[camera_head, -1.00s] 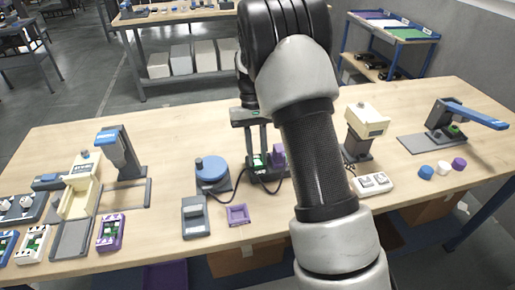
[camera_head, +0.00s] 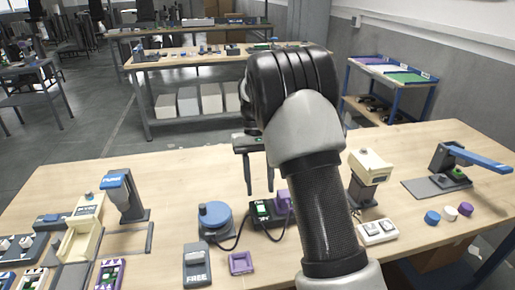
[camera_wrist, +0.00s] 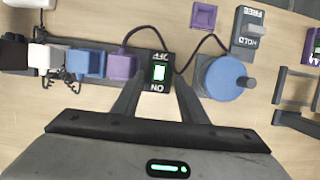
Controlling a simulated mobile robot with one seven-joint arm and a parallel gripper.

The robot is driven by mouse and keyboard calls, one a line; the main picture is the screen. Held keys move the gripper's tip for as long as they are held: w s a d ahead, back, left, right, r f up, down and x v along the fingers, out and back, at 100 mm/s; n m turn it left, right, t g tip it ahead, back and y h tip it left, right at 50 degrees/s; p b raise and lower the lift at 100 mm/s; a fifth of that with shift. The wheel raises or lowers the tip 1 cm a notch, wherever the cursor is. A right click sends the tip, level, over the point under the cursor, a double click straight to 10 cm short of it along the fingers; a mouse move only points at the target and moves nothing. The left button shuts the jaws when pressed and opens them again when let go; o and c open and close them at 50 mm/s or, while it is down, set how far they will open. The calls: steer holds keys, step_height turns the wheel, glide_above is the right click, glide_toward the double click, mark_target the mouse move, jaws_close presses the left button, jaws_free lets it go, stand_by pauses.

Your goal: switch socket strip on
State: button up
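The socket strip (camera_wrist: 158,92) is a dark bar with a switch at one end and white, blue and purple plugs along it. Its switch (camera_wrist: 159,73) glows green between the marks "OFF" and "ON". In the head view the switch end of the strip (camera_head: 262,222) shows beside the purple plug (camera_head: 283,200); my arm hides the rest. My gripper (camera_head: 260,192) is open and empty, its fingers pointing down above and behind the switch end. In the wrist view the fingertips (camera_wrist: 158,82) appear either side of the switch, apart from it.
A blue round knob device (camera_head: 214,215) stands left of the strip, with a grey "FREE" switch (camera_head: 197,265) and a purple tray (camera_head: 241,263) in front. A white two-button box (camera_head: 378,232) and a cream device (camera_head: 368,170) stand right. Cables run near the strip.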

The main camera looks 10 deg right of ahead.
steer(key=p+v, duration=0.2)
steer(key=v, duration=1)
steer(key=shift+r, duration=0.1)
